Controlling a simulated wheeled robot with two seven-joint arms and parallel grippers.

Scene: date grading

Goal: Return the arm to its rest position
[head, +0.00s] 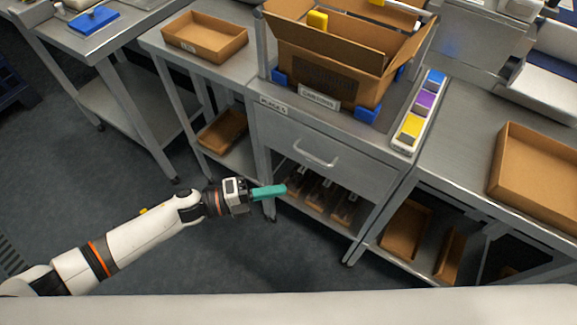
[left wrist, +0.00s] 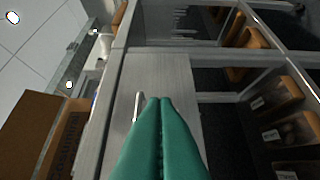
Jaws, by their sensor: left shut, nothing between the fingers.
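My left gripper (head: 270,192) has green fingers and is shut and empty. In the head view its white arm comes in from the left, and the fingers are in front of and below the steel bench, left of the drawer (head: 312,157). In the left wrist view the shut green fingers (left wrist: 160,102) lie together, with the drawer front (left wrist: 178,85) and its handle (left wrist: 138,106) behind them. I see no contact with the bench. My right gripper is not in view.
An open cardboard box (head: 322,78) stands on the bench between blue corner blocks. A cardboard tray (head: 205,37) is at left and another (head: 540,175) at right. Coloured bins (head: 418,112) sit beside the box. Lower shelves hold brown trays. Dark floor (head: 130,190) is clear around my arm.

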